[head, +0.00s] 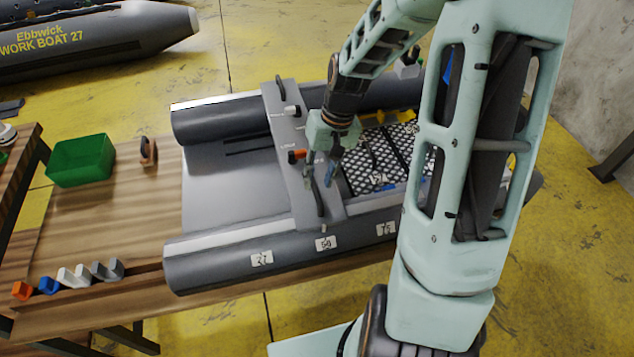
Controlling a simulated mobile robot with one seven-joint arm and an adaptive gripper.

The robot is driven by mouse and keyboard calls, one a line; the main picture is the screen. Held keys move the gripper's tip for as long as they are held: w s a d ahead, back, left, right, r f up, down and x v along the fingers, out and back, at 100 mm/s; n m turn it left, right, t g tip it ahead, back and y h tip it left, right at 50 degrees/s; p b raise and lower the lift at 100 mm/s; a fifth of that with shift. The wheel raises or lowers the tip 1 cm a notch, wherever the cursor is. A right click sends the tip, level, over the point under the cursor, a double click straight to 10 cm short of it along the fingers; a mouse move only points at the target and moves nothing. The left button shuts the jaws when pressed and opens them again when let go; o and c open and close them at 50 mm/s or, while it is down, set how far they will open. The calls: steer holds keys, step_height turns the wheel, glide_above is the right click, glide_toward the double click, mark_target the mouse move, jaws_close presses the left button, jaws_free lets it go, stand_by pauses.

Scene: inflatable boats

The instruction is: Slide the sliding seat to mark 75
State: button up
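The sliding seat (286,130) is a grey board lying across the two dark tubes of a boat section. Its near end is by the mark 50 plate (322,244) on the near tube. The mark 75 plate (386,229) is to the right, and the mark 27 plate (262,258) to the left. A black handle (319,201) is on the seat's near part, and an orange-tipped lever (297,155) is near its middle. My gripper (319,184) is over the near half of the seat, pointing down at the handle. Its fingers look apart; contact with the handle is unclear.
A patterned mesh panel (365,168) fills the boat section right of the seat. My arm hides the section's right part. A green bin (82,160) and small coloured blocks (48,285) are on the wooden bench at left. Another grey boat (95,35) lies behind.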

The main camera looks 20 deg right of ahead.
steer(key=shift+a+f, duration=0.25)
steer(key=shift+f, duration=0.8)
jaws_close()
